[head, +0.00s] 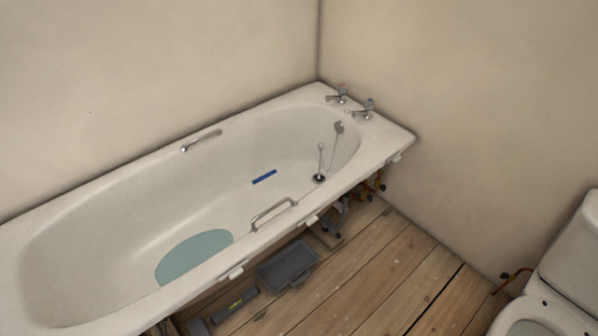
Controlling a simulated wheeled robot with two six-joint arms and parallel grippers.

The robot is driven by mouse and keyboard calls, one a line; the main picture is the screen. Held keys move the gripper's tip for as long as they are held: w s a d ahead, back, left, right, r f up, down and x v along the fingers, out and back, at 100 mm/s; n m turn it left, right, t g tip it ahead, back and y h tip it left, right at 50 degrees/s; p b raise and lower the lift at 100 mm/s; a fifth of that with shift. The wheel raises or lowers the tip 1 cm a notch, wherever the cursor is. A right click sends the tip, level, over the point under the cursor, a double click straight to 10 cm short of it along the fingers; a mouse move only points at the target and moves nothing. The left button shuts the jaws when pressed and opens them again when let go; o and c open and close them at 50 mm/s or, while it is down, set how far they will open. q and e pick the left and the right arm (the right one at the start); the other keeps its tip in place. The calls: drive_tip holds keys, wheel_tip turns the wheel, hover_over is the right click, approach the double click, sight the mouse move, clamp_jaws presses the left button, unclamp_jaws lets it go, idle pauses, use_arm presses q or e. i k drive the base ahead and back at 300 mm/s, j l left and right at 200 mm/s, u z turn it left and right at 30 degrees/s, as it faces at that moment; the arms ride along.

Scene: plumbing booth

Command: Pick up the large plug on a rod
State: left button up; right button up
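The large plug on a rod (319,177) is inside the white bathtub (300,105), near the tap end. Its dark base sits on the tub floor, and a thin pale rod with a small knob rises upright from it. A thin chain seems to run from near it up to the round overflow fitting (339,127) on the tub's end wall. I cannot tell whether the plug sits in the drain. Neither of my grippers is in view.
A grab handle (272,211) stands on the near rim. A blue strip (264,177) and teal mat (194,257) lie in the tub. Two taps (364,109) stand at the corner. A grey tray (288,264) and spirit level (235,303) lie on the floor. A toilet (545,310) is at right.

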sight(319, 178)
drive_tip(key=i+l+u, duration=0.15)
drive_tip(key=u, duration=0.3)
drive_tip(key=i+l+u, duration=0.1)
drive_tip(key=l+u, duration=0.3)
drive_tip(key=i+l+u, duration=0.1)
drive_tip(key=l+u, duration=0.15)
drive_tip(key=u, duration=0.2)
drive_tip(key=l+u, duration=0.4)
drive_tip(key=i+j, duration=0.05)
drive_tip(key=j, duration=0.05)
